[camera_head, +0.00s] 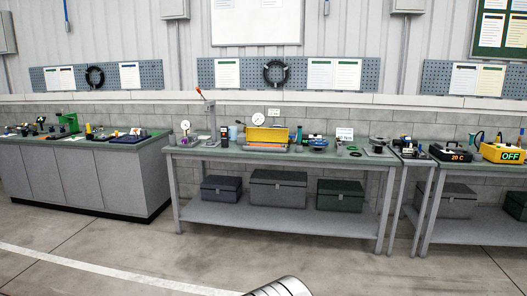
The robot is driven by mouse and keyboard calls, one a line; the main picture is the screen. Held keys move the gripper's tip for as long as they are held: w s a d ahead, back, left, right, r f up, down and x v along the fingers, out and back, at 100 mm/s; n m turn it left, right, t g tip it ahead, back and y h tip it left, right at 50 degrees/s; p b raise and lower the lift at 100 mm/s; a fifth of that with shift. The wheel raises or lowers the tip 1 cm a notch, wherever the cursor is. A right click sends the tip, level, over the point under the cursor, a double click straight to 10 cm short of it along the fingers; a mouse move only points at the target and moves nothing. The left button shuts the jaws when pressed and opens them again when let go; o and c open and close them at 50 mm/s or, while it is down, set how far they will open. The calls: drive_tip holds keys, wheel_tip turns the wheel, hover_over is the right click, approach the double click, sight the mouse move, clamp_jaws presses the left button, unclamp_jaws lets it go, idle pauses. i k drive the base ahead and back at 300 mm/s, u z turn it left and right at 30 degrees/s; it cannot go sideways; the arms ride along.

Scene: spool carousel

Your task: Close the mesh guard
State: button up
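I cannot pick out a mesh guard in the head view; the items on the benches are too small and far off to tell. The middle bench (300,157) bears a yellow box-like unit (267,135), a blue round piece (318,144) and a dark spool-like item (379,142) near its right end. Whether any of these has a guard, open or closed, cannot be told. My gripper does not show. Only a grey ribbed rounded part, probably of my arm, shows at the bottom edge.
A grey cabinet bench (75,178) stands at left. At right are a small stand (413,160), a black unit reading "20 C" (458,154) and a yellow unit reading "OFF" (508,155). Closed bins (278,190) sit on the lower shelf. The floor in front is clear.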

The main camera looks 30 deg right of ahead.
sight(255, 139)
drive_tip(key=z, duration=0.25)
drive_tip(key=i, duration=2.05)
drive_tip(key=z, duration=0.55)
drive_tip(key=i, duration=3.6)
